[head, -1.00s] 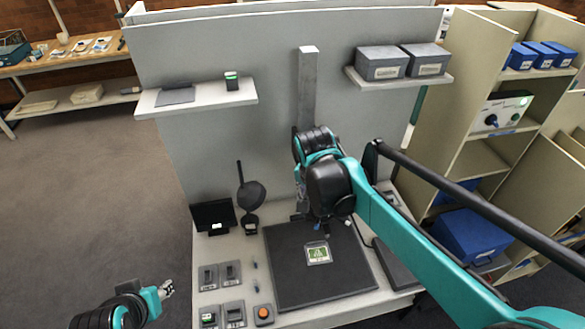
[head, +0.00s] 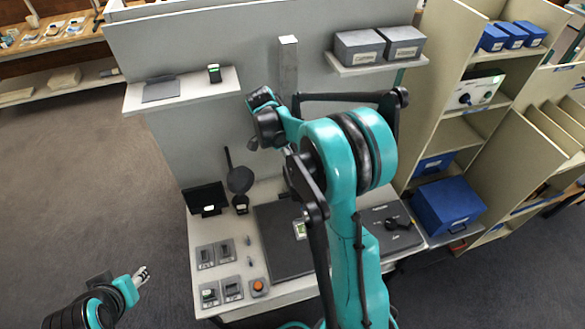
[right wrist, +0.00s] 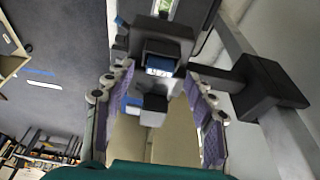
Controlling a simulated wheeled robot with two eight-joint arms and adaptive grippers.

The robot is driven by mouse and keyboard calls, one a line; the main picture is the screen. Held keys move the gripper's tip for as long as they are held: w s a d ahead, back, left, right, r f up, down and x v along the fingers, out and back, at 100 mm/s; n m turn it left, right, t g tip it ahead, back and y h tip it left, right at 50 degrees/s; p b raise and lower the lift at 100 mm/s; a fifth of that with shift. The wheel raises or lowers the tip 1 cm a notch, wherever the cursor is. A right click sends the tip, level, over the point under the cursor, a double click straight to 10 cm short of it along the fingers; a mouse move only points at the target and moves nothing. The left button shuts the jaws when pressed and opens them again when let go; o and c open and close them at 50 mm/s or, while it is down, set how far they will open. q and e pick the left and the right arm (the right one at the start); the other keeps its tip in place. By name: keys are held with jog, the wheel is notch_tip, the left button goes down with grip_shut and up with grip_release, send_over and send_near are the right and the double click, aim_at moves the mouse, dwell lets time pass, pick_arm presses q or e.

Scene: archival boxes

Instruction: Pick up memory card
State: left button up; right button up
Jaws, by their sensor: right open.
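A small green-and-white card (head: 300,229) lies on the dark mat (head: 270,240) on the bench in the head view, partly covered by my right arm. A small dark item with a green top (head: 214,73) stands on the left wall shelf. I cannot tell for sure which is the memory card. My right gripper (head: 259,97) is raised in front of the grey panel, right of that shelf item and apart from it. In the right wrist view its fingers (right wrist: 155,80) are spread, with nothing seen gripped. My left gripper (head: 141,274) is low at the left, off the bench; its opening is unclear.
The left shelf (head: 185,95) also holds a flat dark plate (head: 160,90). Two grey boxes (head: 360,48) sit on the right shelf. A grey post (head: 288,65) rises by the panel. A small monitor (head: 205,199) and several switches stand on the bench's left side.

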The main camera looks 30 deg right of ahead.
jog(key=shift+x, duration=0.95)
jog(key=c, duration=1.1)
jog(key=shift+r, duration=0.1)
